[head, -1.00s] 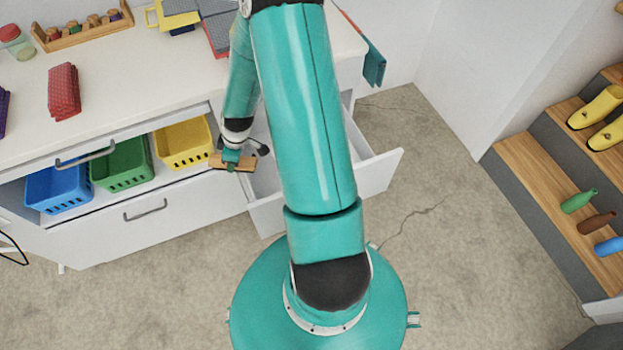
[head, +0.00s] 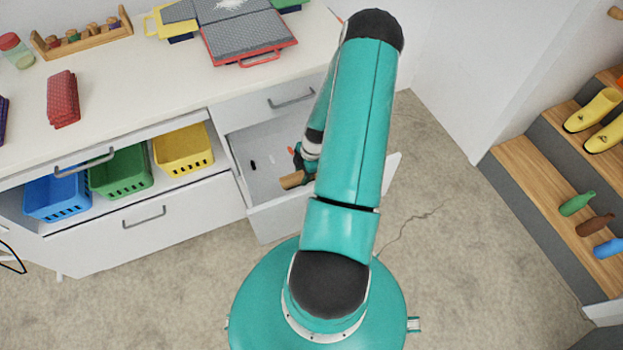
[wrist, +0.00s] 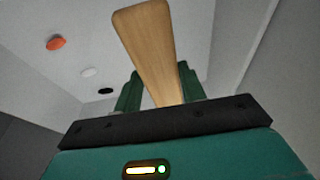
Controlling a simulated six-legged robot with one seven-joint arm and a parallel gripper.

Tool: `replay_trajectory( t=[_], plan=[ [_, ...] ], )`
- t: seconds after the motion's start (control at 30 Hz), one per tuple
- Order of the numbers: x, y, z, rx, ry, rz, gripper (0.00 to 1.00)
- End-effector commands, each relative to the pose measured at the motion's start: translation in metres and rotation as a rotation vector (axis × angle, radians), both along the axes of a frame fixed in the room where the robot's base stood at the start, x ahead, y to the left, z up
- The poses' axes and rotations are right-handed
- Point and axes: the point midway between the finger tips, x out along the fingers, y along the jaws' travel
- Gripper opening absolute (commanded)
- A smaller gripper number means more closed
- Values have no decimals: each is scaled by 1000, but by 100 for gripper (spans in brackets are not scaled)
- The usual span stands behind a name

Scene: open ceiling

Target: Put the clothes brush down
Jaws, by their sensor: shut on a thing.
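The clothes brush (head: 292,180) shows in the head view as a short tan wooden piece at my gripper, over the open drawer. In the wrist view its wooden body (wrist: 150,45) sticks out between the two green fingers. My gripper (wrist: 155,90) is shut on it. In the head view my gripper (head: 303,165) is at the right part of the open drawer (head: 248,168), partly hidden by my arm. I cannot tell whether the brush touches the drawer floor.
Small items lie in the drawer: an orange one (wrist: 56,42), a white one (wrist: 89,72) and a black one (wrist: 105,91). Blue, green and yellow baskets (head: 183,150) stand on the shelf to the left. The counter (head: 150,85) is above.

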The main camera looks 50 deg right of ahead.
Motion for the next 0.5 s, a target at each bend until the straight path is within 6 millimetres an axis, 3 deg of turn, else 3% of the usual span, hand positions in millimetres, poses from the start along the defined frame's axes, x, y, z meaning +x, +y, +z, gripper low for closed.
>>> replay_trajectory(
  t=[0.2,0.5],
  plan=[
    [-6,-28,-39,4,2,-2,19],
    [-9,-40,-64,5,3,1,19]
  ],
)
